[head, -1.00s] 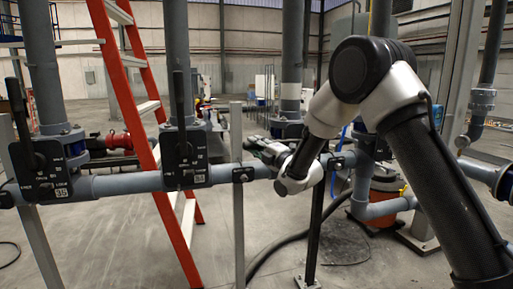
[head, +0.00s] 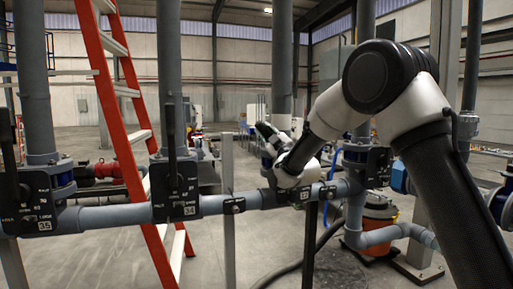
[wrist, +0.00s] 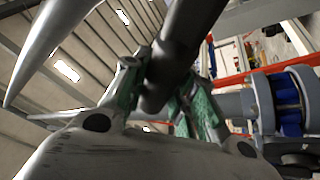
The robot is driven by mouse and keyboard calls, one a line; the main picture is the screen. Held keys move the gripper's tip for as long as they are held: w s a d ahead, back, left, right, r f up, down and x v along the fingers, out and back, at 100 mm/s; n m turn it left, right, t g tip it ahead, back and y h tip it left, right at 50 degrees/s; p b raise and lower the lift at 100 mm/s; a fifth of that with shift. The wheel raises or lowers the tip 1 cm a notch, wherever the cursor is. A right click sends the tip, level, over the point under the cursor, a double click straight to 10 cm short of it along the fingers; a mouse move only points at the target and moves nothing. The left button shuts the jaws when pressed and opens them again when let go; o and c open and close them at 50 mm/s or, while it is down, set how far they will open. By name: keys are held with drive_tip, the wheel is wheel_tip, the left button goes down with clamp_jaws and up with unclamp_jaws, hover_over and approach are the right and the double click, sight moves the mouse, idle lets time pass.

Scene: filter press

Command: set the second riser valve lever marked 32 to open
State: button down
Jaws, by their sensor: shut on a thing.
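My gripper (head: 268,137) is at the third riser from the left in the head view, with its green fingers at the front of that riser. In the wrist view the gripper (wrist: 165,92) is shut on a dark rod-like lever (wrist: 181,45), which lies tilted between the green fingers. In the head view the lever is mostly hidden by my gripper and wrist. Its black plate (head: 306,194) shows only at a corner, with a small number that seems to end in 2. I cannot read the open or closed marks there.
Two more upright levers, on plates marked 35 (head: 38,212) and 34 (head: 176,190), stand to the left on the grey horizontal pipe (head: 110,216). A red ladder (head: 118,110) leans between them. Another valve (head: 366,166) and an orange bucket (head: 377,222) are to the right.

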drive_tip(key=d+r+m+h, duration=0.1)
drive_tip(key=d+m, duration=0.1)
drive_tip(key=w+d+r+m+t+h, duration=0.1)
drive_tip(key=d, duration=0.1)
drive_tip(key=d+r+m+h, duration=0.1)
drive_tip(key=r+m, duration=0.1)
drive_tip(key=shift+w+d+m+t, duration=0.3)
drive_tip(key=shift+w+d+t, duration=0.1)
drive_tip(key=w+d+r+m+h, duration=0.1)
drive_tip(key=w+d+m+h, duration=0.1)
drive_tip(key=d+m+h, duration=0.2)
drive_tip(key=shift+w+d+r+m+t, duration=0.2)
drive_tip(key=shift+w+d+m+t, duration=0.15)
drive_tip(key=shift+d+m, duration=1.6)
drive_tip(key=shift+d, duration=0.25)
drive_tip(key=c, duration=1.1)
unclamp_jaws()
drive_tip(key=shift+w+d, duration=0.1)
drive_tip(key=shift+n, duration=0.25)
drive_tip(key=v, duration=1.2)
drive_tip(key=shift+r, duration=0.1)
